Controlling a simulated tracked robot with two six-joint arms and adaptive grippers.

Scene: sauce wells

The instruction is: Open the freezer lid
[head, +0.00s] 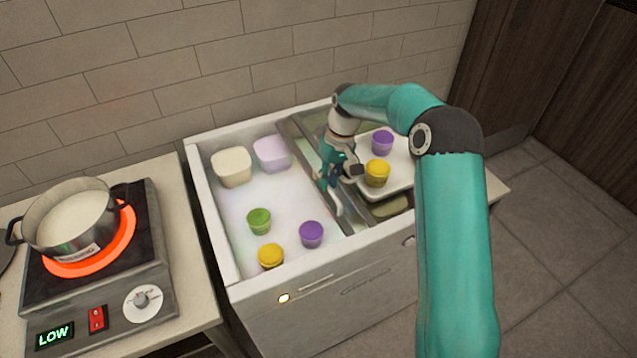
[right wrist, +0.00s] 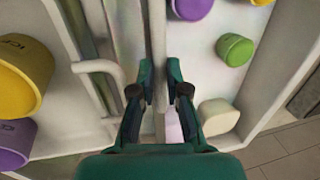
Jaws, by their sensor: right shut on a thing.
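The white chest freezer (head: 232,268) stands in the middle of the head view, its left part uncovered. Its glass lid (head: 312,140) has a metal frame and lies toward the right side. A pale handle (head: 340,205) on the lid also shows in the right wrist view (right wrist: 108,68). My right gripper (head: 326,182) is at the lid's left edge. In the right wrist view its two fingers (right wrist: 160,75) are closed on either side of a narrow upright rail of the lid frame, beside the handle. The exact contact is partly hidden. My left gripper is not in view.
A white tray (head: 398,160) with a purple cup (head: 382,141) and a yellow cup (head: 377,172) is at the freezer's right. Several tubs and cups, including a green cup (head: 259,221), sit inside. A pot (head: 70,225) stands on a glowing burner at left.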

